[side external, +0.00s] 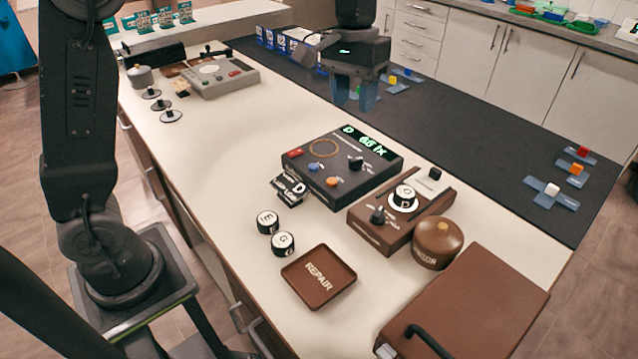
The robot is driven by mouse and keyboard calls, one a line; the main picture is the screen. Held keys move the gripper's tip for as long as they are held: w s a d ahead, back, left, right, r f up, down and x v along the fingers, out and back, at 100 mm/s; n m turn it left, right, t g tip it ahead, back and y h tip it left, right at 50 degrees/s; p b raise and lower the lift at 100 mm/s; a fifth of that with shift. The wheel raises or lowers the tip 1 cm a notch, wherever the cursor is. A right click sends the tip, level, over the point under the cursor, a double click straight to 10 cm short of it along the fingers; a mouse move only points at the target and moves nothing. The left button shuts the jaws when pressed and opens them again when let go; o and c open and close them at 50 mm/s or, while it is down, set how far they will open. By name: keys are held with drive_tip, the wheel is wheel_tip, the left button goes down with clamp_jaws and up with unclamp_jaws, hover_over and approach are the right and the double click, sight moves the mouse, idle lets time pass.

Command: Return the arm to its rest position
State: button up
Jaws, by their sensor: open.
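My gripper (355,96) hangs in the upper middle of the side external view, above the dark mat (470,130). Its two bluish fingers point down and are apart, with nothing seen between them. It is behind the black device with the green display (345,165) and well clear of it in the picture. My arm's lower links fill the left side of the view.
The white-topped bench holds a brown REPAIR tray (318,277), two black lettered knobs (275,233), a brown device (390,222), a round brown pot (437,243) and a brown case (470,310). A grey device (220,77) stands farther back. Small coloured blocks (553,189) lie on the mat's right.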

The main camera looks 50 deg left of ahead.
drive_tip(key=s+a+f+m+t, duration=0.1)
drive_tip(key=s+a+t, duration=0.1)
drive_tip(key=s, duration=0.9)
drive_tip(key=s+a+f+m+t+y, duration=0.1)
drive_tip(key=s+a+t, duration=0.2)
drive_tip(key=s, duration=0.8)
drive_tip(key=shift+f+m+t, duration=0.15)
drive_tip(key=shift+m+t, duration=0.15)
drive_tip(key=shift+t, duration=0.2)
